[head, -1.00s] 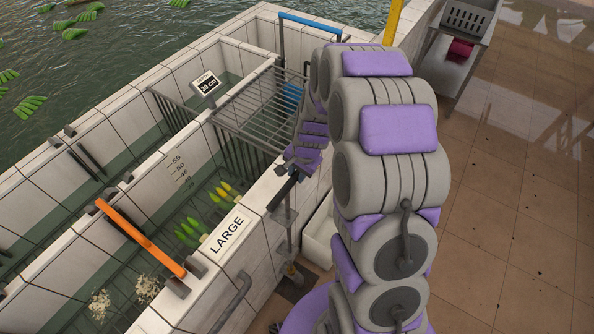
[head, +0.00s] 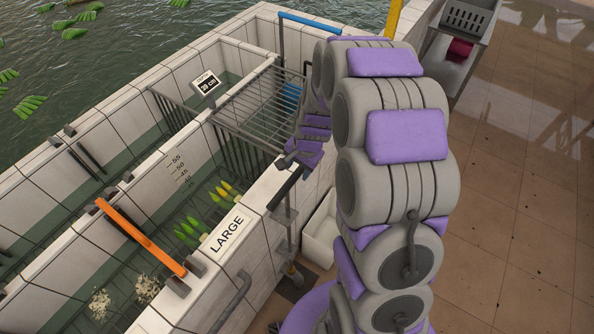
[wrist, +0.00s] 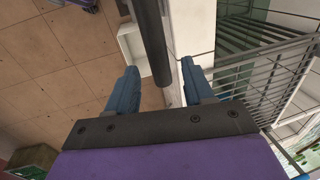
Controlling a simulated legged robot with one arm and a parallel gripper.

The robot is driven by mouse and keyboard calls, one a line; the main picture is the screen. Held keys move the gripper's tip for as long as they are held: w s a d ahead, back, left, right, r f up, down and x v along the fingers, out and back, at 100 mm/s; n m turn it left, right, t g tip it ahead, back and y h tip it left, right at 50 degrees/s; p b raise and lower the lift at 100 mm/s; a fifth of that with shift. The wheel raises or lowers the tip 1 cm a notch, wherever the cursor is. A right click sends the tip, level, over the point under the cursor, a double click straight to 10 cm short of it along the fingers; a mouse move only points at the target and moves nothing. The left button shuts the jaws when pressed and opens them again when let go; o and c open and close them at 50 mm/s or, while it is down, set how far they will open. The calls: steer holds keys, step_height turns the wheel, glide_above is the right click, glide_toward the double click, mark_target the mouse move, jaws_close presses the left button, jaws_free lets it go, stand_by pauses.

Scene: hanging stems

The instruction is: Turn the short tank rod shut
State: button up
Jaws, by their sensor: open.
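A rod (head: 288,228) with a dark bar handle (head: 285,192) stands against the outer side of the tiled tank wall in the head view. I cannot read any label naming it as the short tank rod. My gripper is just above this handle in the head view, partly hidden by my arm. In the wrist view, my gripper (wrist: 158,72) has its two blue fingers apart. The dark handle (wrist: 152,40) lies between them in the picture, apart from both; its depth relative to the fingertips is unclear.
An orange bar handle (head: 140,237) crosses the near tank, and a blue handle (head: 308,24) is at the far end. A barred rack (head: 255,105) is close left of my gripper. A white bin (head: 320,238) stands below. Open tiled floor (head: 520,200) lies to the right.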

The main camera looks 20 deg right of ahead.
step_height(320, 180, up, 14)
steer(key=s+d, duration=0.1)
steer(key=s, duration=0.1)
steer(key=shift+s+d+r, duration=0.15)
steer(key=shift+d+r, duration=0.05)
steer(key=shift+d, duration=0.15)
steer(key=s+a+f+n+g+b, duration=0.1)
steer(key=s+n+b, duration=0.2)
steer(key=s, duration=0.7)
steer(key=s+a+f+n+g+h+b, duration=0.1)
steer(key=s+a+f+n+b, duration=0.1)
steer(key=s, duration=0.8)
steer(key=s+a+f+n+g+b, duration=0.1)
steer(key=s+n+b, duration=0.3)
steer(key=s, duration=0.6)
steer(key=shift+s+a+f+n+g, duration=0.3)
steer(key=shift+s+a+f+n, duration=0.05)
steer(key=shift+a+f+n, duration=0.35)
